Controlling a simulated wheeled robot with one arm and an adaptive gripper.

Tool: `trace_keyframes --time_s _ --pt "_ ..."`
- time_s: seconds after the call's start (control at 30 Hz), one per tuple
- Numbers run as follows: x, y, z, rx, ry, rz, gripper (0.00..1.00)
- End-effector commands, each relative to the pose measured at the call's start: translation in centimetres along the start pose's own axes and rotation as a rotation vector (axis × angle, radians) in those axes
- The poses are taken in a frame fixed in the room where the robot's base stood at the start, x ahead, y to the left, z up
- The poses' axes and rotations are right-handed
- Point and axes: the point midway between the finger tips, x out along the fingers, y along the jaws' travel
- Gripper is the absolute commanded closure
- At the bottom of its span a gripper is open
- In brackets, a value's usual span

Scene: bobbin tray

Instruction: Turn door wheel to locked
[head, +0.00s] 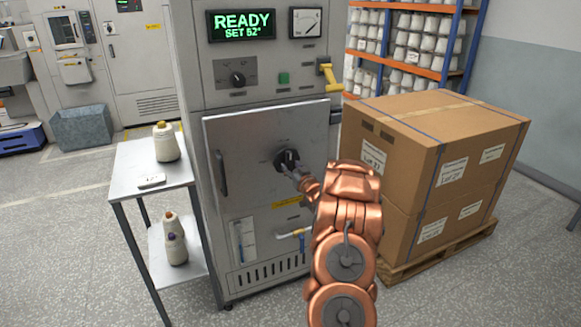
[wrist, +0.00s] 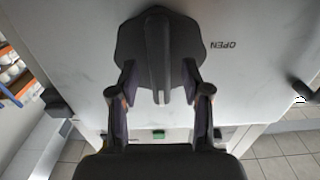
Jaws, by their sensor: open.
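The door wheel (head: 282,157) is a dark round knob on the grey cabinet door (head: 240,130), which looks closed. In the wrist view the door wheel (wrist: 127,42) has a raised central grip bar. My gripper (wrist: 158,82) is open, with one finger on each side of the bar and gaps visible between them. In the head view my gripper (head: 289,164) is at the wheel and partly covers it. An OPEN label (wrist: 222,45) shows upside down beside the wheel; I cannot see a locked label.
A door handle (head: 222,173) is at the door's left. Stacked cartons (head: 405,150) stand close on the right. A side table (head: 135,165) with cones stands on the left. Floor in front is clear.

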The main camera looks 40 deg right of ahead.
Motion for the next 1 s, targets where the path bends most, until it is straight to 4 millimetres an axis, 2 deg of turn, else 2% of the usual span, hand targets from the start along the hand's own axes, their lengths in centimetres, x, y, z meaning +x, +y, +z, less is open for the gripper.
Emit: trace_keyframes --time_s 0.7,1.0 --pt "-9.2 0.0 0.0 0.001 0.000 -0.001 0.52" --pt "-10.4 -0.1 -0.1 -0.001 0.005 -0.001 0.52"
